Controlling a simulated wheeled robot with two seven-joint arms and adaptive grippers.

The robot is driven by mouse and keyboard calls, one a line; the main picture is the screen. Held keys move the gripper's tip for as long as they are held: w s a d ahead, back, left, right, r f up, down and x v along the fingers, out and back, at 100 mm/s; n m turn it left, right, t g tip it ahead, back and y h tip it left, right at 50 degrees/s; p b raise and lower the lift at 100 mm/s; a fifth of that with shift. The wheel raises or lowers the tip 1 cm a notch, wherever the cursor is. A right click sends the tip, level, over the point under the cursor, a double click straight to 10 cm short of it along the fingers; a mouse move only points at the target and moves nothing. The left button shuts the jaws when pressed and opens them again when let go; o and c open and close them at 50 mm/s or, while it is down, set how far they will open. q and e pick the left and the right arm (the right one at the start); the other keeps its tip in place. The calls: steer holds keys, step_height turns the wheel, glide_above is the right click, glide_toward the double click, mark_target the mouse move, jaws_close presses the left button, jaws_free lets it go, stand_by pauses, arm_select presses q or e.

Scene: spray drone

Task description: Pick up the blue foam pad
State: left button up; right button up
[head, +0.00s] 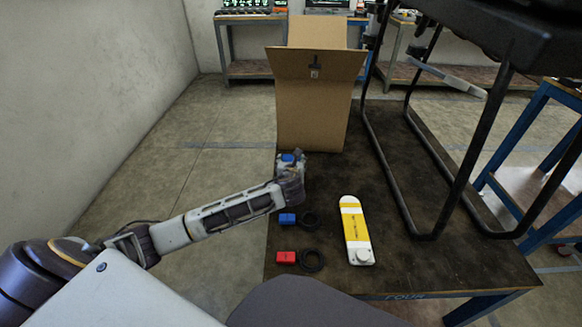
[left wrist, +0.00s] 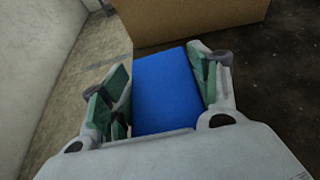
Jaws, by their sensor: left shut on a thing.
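The blue foam pad (left wrist: 166,90) fills the space between the green-lined fingers of my left gripper (left wrist: 158,95) in the left wrist view. The fingers are shut on its two sides. In the head view, my left gripper (head: 290,158) is at the left part of the table, in front of the cardboard box, and a small blue patch of the pad (head: 288,157) shows there. The pad's underside is hidden, so I cannot tell whether it touches the table. My right gripper is not in view.
An open cardboard box (head: 312,110) stands behind the gripper on the dark table (head: 400,272). Nearer lie a blue block (head: 287,219), a red block (head: 286,257), black rings (head: 312,260) and a white-yellow bar (head: 355,230). A black tubular frame (head: 455,180) stands at the right.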

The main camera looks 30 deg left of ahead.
arm_select(q)
step_height(320, 180, up, 5)
steer(key=shift+f+p, duration=0.2)
steer(key=shift+p, duration=0.5)
steer(key=shift+r, duration=0.5)
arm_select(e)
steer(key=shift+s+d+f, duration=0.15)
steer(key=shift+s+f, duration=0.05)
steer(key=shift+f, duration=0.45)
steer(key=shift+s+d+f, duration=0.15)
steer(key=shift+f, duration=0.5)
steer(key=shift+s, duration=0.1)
